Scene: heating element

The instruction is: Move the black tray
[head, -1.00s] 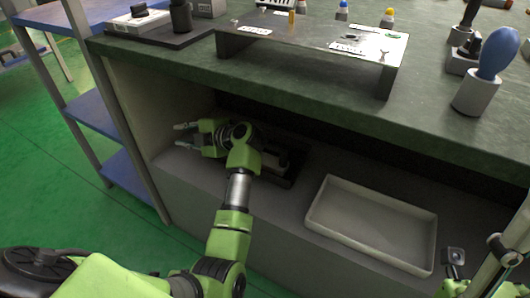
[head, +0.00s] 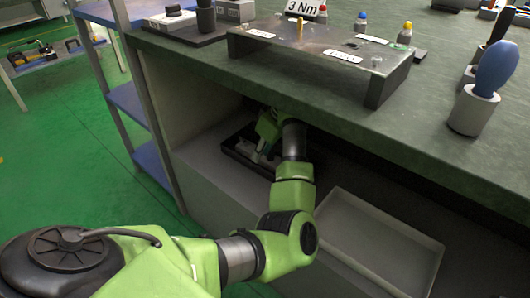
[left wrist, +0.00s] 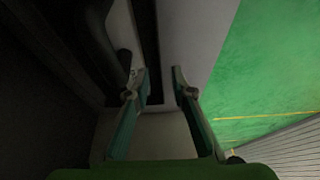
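The black tray (head: 240,161) lies on the shelf under the workbench, at its left end. Some greyish contents show in it, too dark to make out. My left gripper (head: 259,149) is at the tray, and its forearm hides the tray's right part in the head view. In the left wrist view my left gripper (left wrist: 160,75) has its two fingers apart, with the dark tray edge (left wrist: 149,40) running between or just beyond the tips. Contact cannot be made out. My right gripper is not in view.
An empty light grey tray (head: 375,245) sits on the shelf to the right. The bench top (head: 420,120) overhangs the shelf and carries a raised metal stand (head: 320,50) and tools. A blue-shelved rack (head: 130,100) stands left. Green floor is free at left.

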